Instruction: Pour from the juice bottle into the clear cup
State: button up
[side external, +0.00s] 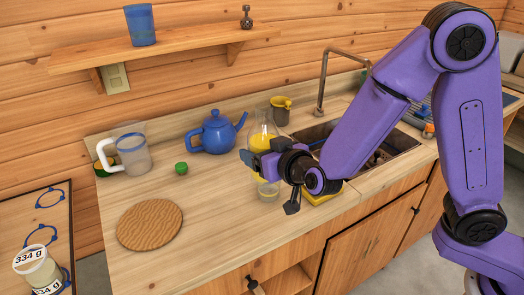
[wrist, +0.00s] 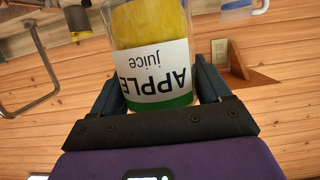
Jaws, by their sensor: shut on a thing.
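The juice bottle (side external: 263,140) holds yellow juice and stands about upright in my gripper (side external: 262,162). In the side view its clear neck rises above my gripper. In the wrist view the bottle (wrist: 155,55) sits between both fingers, which are shut on it; its "APPLE juice" label appears upside down. The clear cup (side external: 268,195) is on the counter, just below my gripper in the side view. My gripper and the bottle hide part of it, and I cannot tell what is in it or how far the bottle is above it.
A blue teapot (side external: 215,134), green ball (side external: 181,168), clear pitcher (side external: 133,158) and round wooden board (side external: 150,225) stand to the left. A yellow item (side external: 322,197) is close right. A jar (side external: 37,270) marked 334 g stands lower left.

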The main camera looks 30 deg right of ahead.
dwell(0.6)
jog(key=shift+w+a+f, duration=0.25)
jog(key=shift+w+f, duration=0.05)
jog(key=shift+f, duration=0.05)
jog(key=shift+m+y, duration=0.3)
jog(key=shift+m, duration=0.2)
jog(key=w+a+f, duration=0.1)
jog(key=f, duration=0.2)
jog(key=w+a+f, duration=0.1)
jog(key=f, duration=0.3)
jog(key=w+a+f, duration=0.2)
jog(key=f, duration=0.1)
jog(key=shift+f, duration=0.2)
jog(key=shift+a, duration=0.1)
